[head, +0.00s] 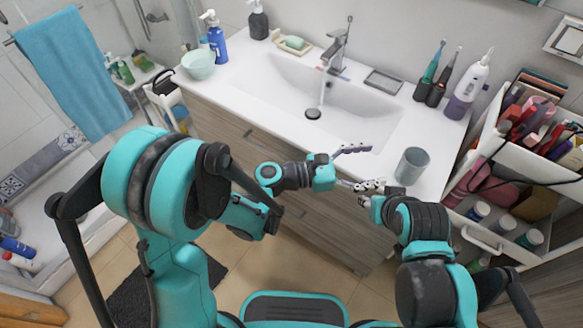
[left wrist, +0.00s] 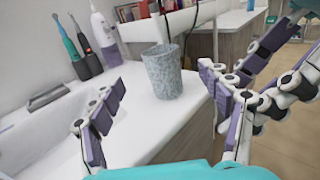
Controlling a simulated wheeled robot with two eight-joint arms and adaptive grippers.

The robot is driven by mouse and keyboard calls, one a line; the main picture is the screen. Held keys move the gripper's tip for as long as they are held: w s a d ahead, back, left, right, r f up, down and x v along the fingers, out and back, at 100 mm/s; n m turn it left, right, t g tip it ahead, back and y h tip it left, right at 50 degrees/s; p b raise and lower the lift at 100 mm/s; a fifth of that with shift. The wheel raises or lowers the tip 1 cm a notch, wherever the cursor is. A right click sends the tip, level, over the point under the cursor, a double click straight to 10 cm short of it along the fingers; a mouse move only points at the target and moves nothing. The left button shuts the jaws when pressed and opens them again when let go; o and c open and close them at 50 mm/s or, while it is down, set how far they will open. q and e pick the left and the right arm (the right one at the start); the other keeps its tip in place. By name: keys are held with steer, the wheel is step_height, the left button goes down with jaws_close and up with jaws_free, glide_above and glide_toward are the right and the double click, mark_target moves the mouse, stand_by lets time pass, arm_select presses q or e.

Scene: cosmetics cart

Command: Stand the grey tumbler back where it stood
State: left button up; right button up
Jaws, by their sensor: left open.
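The grey tumbler (head: 411,166) stands upright on the white counter, right of the basin and near the front edge. In the left wrist view the speckled tumbler (left wrist: 162,73) shows whole, beyond my fingers and framed between them. My left gripper (head: 352,167) is open and empty, just left of the tumbler with its fingers spread toward it; it also shows in the left wrist view (left wrist: 163,92). My right gripper (head: 371,186) is close by, at the counter's front edge below the tumbler. Its fingers overlap the left one's in view, so its opening is unclear.
The basin (head: 290,84) with running tap (head: 336,48) lies left of the tumbler. Two electric toothbrushes (head: 431,76) and a white-purple water flosser (head: 468,84) stand behind it. A cart (head: 493,135) full of cosmetics is at the right. Bare counter surrounds the tumbler.

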arm_select(q)
steer(key=s+a+f+m+t+y, duration=0.1)
steer(key=s+a+m+y, duration=0.1)
steer(key=a+m+y, duration=0.4)
steer(key=s+a+f+m+t+y, duration=0.1)
steer(key=s+a+m+y, duration=0.2)
steer(key=a, duration=1.4)
steer(key=s+a+f+m+t+y, duration=0.1)
steer(key=s+a+m+y, duration=0.2)
steer(key=a+m+y, duration=0.5)
steer(key=a+m, duration=0.3)
steer(key=shift+s+a+f+m+y, duration=0.15)
steer(key=shift+a+m+y, duration=0.05)
steer(key=shift+m+y, duration=0.1)
